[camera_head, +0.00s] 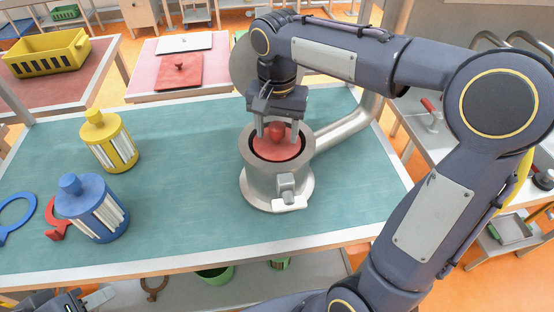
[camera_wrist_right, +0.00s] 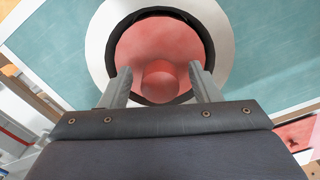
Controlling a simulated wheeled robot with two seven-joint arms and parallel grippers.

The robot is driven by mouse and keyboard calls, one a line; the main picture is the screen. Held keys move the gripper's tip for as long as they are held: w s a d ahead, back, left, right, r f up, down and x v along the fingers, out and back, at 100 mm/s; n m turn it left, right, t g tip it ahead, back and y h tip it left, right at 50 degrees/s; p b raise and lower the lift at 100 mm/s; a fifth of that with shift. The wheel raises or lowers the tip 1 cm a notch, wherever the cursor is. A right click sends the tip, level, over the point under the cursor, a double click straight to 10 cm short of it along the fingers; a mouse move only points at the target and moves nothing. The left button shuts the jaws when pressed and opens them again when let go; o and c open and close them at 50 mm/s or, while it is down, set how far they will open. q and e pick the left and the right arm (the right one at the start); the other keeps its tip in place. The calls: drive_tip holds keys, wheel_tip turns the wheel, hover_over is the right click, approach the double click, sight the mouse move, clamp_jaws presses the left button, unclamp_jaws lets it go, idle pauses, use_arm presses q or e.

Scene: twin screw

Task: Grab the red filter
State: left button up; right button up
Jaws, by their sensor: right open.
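The red filter (camera_head: 291,151) sits inside the round metal housing (camera_head: 262,185) on the green table, with its knob upward. In the right wrist view the red filter (camera_wrist_right: 150,45) fills the housing's opening, and its knob (camera_wrist_right: 158,80) lies between the fingers. My right gripper (camera_head: 277,134) is over the housing, pointing down, open, with one finger on each side of the knob. Whether the fingers touch the knob cannot be told. My left gripper (camera_head: 82,300) is low at the bottom left edge, partly cut off, away from the filter.
A yellow filter (camera_head: 110,142) and a blue filter (camera_head: 92,208) stand on the left of the table (camera_head: 190,200). A blue ring tool (camera_head: 15,220) and a red tool (camera_head: 55,218) lie beside them. A metal pipe (camera_head: 345,130) leaves the housing at the right.

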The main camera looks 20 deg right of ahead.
clamp_jaws()
drive_tip(key=shift+r, duration=0.1)
idle(0.3)
